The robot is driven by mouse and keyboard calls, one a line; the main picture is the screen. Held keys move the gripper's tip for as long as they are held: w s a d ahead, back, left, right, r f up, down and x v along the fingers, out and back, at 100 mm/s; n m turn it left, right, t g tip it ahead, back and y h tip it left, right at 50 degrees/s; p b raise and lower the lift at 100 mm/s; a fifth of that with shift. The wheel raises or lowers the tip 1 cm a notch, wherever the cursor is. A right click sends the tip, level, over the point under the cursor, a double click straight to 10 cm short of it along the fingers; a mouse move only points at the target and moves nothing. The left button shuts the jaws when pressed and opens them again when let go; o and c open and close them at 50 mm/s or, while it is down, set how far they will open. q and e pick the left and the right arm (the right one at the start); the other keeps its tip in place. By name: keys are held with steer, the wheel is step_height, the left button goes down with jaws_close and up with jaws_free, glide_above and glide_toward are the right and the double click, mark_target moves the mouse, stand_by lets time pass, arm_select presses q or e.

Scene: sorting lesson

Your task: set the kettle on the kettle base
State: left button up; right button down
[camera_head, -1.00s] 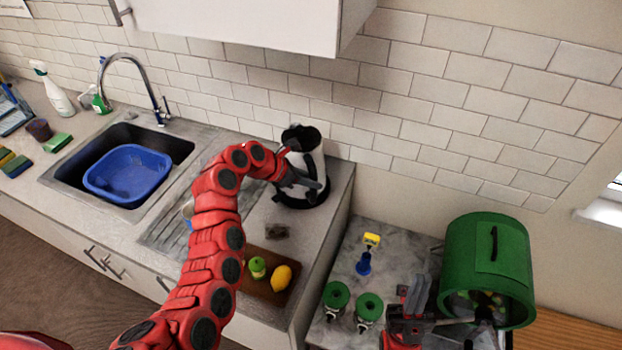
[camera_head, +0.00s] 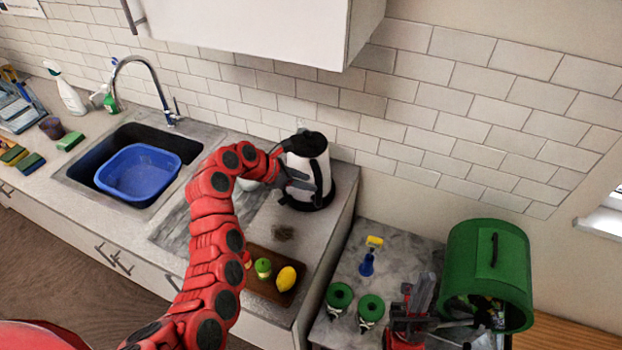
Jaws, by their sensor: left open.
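The white and black kettle (camera_head: 307,164) stands upright at the right end of the counter, near the tiled wall. It appears to sit on a dark round base (camera_head: 325,199), of which only an edge shows; I cannot tell whether it is fully seated. My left gripper (camera_head: 304,182) is at the kettle's front, by its black handle, with its jaws open; whether it touches the kettle is unclear. My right gripper (camera_head: 416,318) is low at the right, by the green bin, and its jaws are hard to make out.
A cutting board (camera_head: 262,288) with a lemon (camera_head: 286,279) and a green item lies in front of the kettle. A sink with a blue basin (camera_head: 138,174) is at left. A green bin (camera_head: 487,262) and green-topped bottles stand on the lower right surface. A cabinet hangs above.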

arm_select(q)
steer(key=p+v, duration=0.3)
steer(key=v, duration=0.3)
steer(key=shift+r+p, duration=0.15)
steer(key=shift+p, duration=0.15)
steer(key=shift+s, duration=0.1)
stand_by(0.3)
